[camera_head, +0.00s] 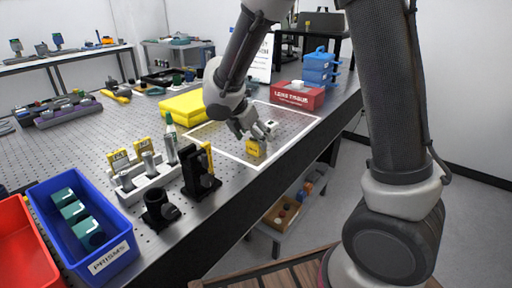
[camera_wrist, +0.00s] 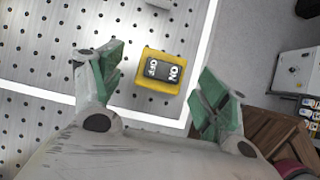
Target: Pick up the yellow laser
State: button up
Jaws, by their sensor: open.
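The yellow laser (camera_head: 256,149) shows as a small yellow box near the front edge of the perforated optical table, at the border of a white-outlined square. In the wrist view the yellow laser (camera_wrist: 151,85) has a black switch marked ON and OFF on top and lies between the two fingers, nearer the left one. My gripper (camera_head: 256,133) is open just above and around it. In the wrist view my gripper (camera_wrist: 160,85) has green finger pads spread wide, with a gap to the box on both sides. Its height above the box is hard to tell.
A row of mounts (camera_head: 150,175) and a black mount (camera_head: 200,172) stand left of my gripper. A yellow case (camera_head: 185,107) lies behind, a red lens tissue box (camera_head: 297,94) at back right. A blue prisms bin (camera_head: 110,262) is front left. The white-outlined square is mostly clear.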

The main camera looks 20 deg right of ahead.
aim_at(256, 141)
jog(key=shift+x, duration=1.5)
jog(key=c, duration=1.6)
jog(key=shift+r, duration=0.1)
